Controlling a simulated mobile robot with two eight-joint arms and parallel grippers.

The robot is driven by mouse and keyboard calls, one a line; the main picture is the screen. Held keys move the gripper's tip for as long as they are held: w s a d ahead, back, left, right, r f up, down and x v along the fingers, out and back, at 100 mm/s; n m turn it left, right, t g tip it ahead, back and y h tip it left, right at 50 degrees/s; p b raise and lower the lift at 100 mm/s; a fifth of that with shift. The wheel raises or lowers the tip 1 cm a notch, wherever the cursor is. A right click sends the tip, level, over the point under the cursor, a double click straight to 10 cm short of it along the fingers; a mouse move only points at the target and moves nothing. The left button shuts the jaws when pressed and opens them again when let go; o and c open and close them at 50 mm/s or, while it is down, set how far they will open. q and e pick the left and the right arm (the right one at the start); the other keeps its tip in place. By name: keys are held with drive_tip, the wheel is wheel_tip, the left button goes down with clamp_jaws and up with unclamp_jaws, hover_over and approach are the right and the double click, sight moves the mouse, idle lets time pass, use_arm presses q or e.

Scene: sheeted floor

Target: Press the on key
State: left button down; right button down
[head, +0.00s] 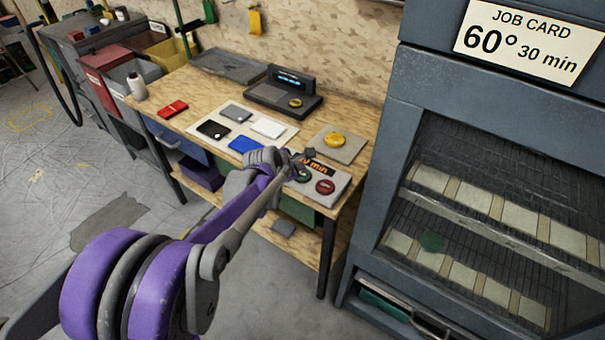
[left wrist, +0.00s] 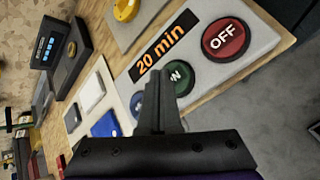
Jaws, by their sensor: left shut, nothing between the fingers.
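The control panel (head: 337,193) is a light grey plate on the right end of the workbench. Its green ON key (head: 303,175) also shows in the left wrist view (left wrist: 181,76), partly hidden by my fingers. The red OFF key (head: 325,187) lies beside it, labelled in the left wrist view (left wrist: 226,38). An orange display (left wrist: 157,52) reads "20 min". My left gripper (head: 306,156) is shut and empty, its tips over the panel close to the ON key; I cannot tell whether they touch it. My right gripper is out of view.
A yellow button on a plate (head: 335,139), a dark device with a lit screen (head: 285,93) and a tray of coloured cards (head: 268,128) share the bench. A rack cabinet (head: 388,190) stands at right, with a job card (head: 528,40) reading 60° 30 min.

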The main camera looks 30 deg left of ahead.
use_arm(q)
drive_tip(key=shift+f, duration=0.1)
idle(0.5)
drive_tip(key=shift+f+b, duration=0.35)
drive_tip(key=shift+b, duration=0.05)
drive_tip(key=shift+f+b, duration=0.3)
drive_tip(key=shift+f, duration=0.1)
idle(0.4)
idle(0.4)
drive_tip(key=shift+r+p, duration=0.6)
drive_tip(key=shift+r, duration=0.2)
drive_tip(key=shift+r+p, duration=1.75)
drive_tip(key=shift+r, duration=0.85)
drive_tip(key=shift+f, duration=0.1)
